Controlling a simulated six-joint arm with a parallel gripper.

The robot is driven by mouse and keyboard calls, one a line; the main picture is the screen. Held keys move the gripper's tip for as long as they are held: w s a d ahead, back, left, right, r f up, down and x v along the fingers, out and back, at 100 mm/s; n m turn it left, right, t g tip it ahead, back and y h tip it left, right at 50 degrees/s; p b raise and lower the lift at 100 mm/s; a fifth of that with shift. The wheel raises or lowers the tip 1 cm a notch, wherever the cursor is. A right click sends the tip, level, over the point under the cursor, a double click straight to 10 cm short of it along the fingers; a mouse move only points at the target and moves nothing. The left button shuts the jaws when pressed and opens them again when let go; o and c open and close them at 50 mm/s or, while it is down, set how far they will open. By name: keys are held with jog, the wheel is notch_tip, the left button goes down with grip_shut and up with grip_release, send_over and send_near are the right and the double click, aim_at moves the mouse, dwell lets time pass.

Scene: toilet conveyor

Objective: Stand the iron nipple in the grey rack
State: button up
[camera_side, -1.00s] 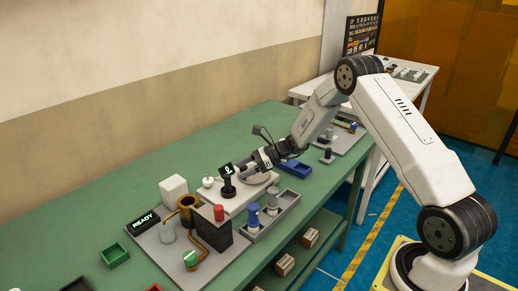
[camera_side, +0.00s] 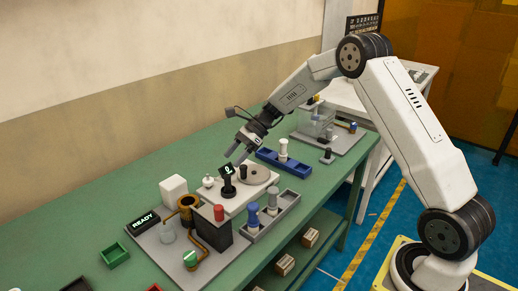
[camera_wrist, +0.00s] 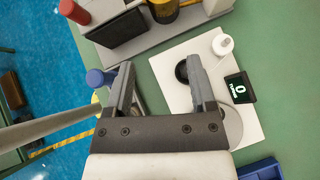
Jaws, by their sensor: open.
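A small dark cylinder (camera_side: 243,172), which looks like the iron nipple, stands upright on the light round disc (camera_side: 257,175) of the white platform. My gripper (camera_side: 232,153) is open and empty, above and behind the disc, apart from the cylinder. The grey rack (camera_side: 281,218) lies in front of the platform and holds a blue-topped piece (camera_side: 252,215) and a grey-and-blue piece (camera_side: 272,205), both upright. The gripper hides most of the disc there.
A black post (camera_side: 228,188), a "0" display (camera_side: 227,169) and a white knob (camera_side: 208,182) stand close by on the platform. A blue tray (camera_side: 284,163) holding a white piece (camera_side: 283,148) is at the right. Pipework (camera_side: 190,210) stands at the left.

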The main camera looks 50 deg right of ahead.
aim_at(227, 176)
jog(key=w+r+n+g+h, duration=0.2)
jog(key=w+n+g+h, duration=0.15)
jog(key=h, duration=0.55)
jog(key=shift+t, duration=0.35)
jog(key=shift+w+a+f, duration=0.1)
jog(key=shift+f, duration=1.9)
jog(key=shift+w+f, duration=0.1)
jog(key=shift+f, duration=1.9)
jog(key=shift+f, duration=0.1)
jog(key=shift+s+f, duration=0.1)
jog(key=shift+f, duration=2.35)
grip_shut()
